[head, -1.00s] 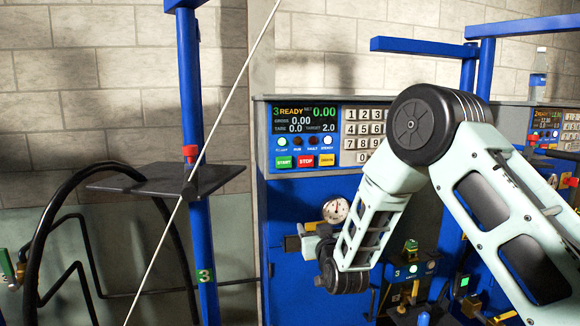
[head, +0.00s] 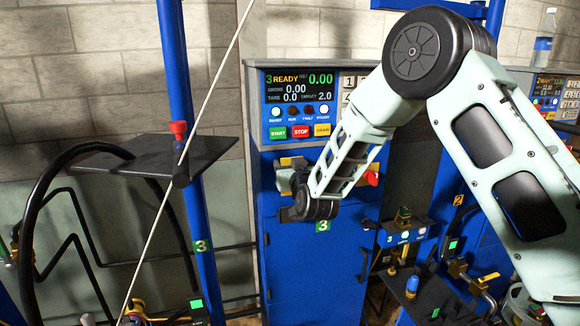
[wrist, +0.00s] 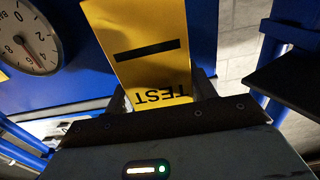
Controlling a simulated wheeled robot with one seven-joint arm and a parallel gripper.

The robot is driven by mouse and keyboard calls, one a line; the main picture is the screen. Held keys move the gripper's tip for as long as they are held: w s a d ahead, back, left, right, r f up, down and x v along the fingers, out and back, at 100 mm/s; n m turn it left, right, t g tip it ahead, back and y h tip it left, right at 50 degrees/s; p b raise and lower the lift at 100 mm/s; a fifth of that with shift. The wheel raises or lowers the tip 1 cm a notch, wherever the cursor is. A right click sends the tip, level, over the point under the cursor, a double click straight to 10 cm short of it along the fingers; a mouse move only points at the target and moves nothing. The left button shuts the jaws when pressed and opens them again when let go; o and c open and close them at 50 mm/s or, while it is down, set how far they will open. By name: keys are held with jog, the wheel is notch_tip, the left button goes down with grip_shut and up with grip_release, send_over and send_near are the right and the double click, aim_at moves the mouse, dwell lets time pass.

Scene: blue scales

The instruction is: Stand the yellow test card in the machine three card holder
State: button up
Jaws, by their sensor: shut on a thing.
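The yellow test card (wrist: 140,42) is in my gripper (wrist: 163,95) in the wrist view. It has a black bar, and the word TEST appears upside down near the fingers. The fingers are shut on the card's lower end, and the card extends away from them in front of a blue surface. In the head view, the end of my arm (head: 312,205) is in front of machine three (head: 310,255), below its display; the fingers cannot be made out there. I cannot identify the card holder with certainty in either view.
A round dial gauge (wrist: 28,38) is close to the card's left in the wrist view. In the head view, a blue post (head: 178,100) with a dark shelf (head: 150,155) stands left of the machine. A control box (head: 402,235) marked 3 is to the right.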

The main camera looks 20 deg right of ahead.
jog(key=shift+f, duration=0.1)
notch_tip(320, 180, down, 6)
jog(key=b, duration=0.7)
jog(key=shift+f, duration=0.2)
jog(key=shift+s+f+b, duration=0.1)
jog(key=shift+f+b, duration=0.8)
jog(key=shift+b, duration=0.1)
dwell(0.6)
jog(key=o, duration=1)
jog(key=shift+o, duration=0.2)
jog(key=shift+s, duration=0.1)
jog(key=s+b, duration=0.5)
jog(key=s, duration=1.2)
jog(key=shift+s, duration=0.1)
